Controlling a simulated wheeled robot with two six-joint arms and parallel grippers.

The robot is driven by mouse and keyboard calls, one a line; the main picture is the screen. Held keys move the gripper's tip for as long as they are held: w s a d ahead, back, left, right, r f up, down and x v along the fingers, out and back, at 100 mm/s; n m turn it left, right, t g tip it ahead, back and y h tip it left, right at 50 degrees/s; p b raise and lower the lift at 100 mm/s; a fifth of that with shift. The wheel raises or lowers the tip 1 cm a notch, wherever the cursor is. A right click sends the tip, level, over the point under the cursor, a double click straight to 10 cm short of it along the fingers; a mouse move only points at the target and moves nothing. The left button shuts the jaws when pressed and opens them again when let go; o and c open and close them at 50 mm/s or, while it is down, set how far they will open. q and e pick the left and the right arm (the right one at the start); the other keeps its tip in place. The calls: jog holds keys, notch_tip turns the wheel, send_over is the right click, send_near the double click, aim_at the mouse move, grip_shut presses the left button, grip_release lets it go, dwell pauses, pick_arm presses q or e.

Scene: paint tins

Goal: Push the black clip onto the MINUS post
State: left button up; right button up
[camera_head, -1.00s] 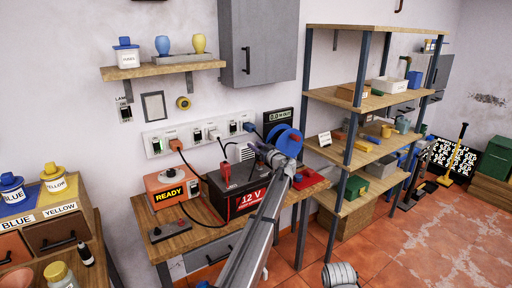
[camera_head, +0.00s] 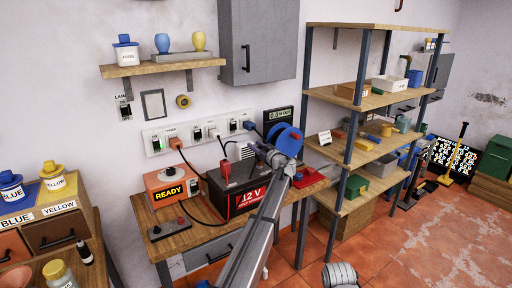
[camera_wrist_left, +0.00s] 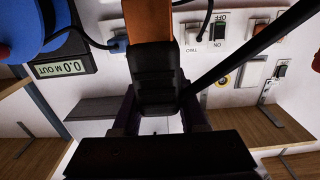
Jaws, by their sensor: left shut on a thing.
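My left gripper (camera_head: 262,152) reaches over the right end of the black and red 12 V battery (camera_head: 247,197). In the left wrist view the gripper (camera_wrist_left: 155,112) is shut on the black clip (camera_wrist_left: 155,75), with an orange-brown part showing beyond it. A black cable runs off to the right there. In the head view the clip is too small and covered to make out. The MINUS post is hidden behind my gripper and arm, so I cannot tell whether the clip touches it. A red clip (camera_head: 225,168) stands on the battery's left part.
A blue reel (camera_head: 287,140) and a red tray (camera_head: 310,178) are close on the right. A wall socket strip (camera_head: 200,134) runs behind.

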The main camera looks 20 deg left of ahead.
pick_arm(q)
jog(key=shift+f+b, duration=0.75)
dwell(1.0)
jog(key=o, duration=1.2)
jog(key=shift+s+d, duration=0.1)
jog(key=v, duration=0.7)
jog(key=shift+s+d, duration=0.2)
jog(key=shift+d, duration=0.05)
jog(key=s+d+f+m+g+h+p, duration=0.1)
jog(key=s+d+f+m+g+h, duration=0.3)
jog(key=s, duration=1.3)
jog(key=s+d+f+m+g+h+p, duration=0.1)
jog(key=s+d+f+m+g+h, duration=0.2)
jog(key=s+d+f, duration=0.5)
jog(key=s+d+f+m+g+h+p, duration=0.1)
jog(key=s+d+f+m+g+h, duration=0.3)
jog(key=s, duration=2.3)
jog(key=d+f+m+h, duration=0.1)
jog(key=d+f+m, duration=0.2)
jog(key=d, duration=0.2)
jog(key=shift+s+d+g+h, duration=0.25)
jog(key=shift+d+g+h, duration=0.05)
jog(key=shift+d+h, duration=0.1)
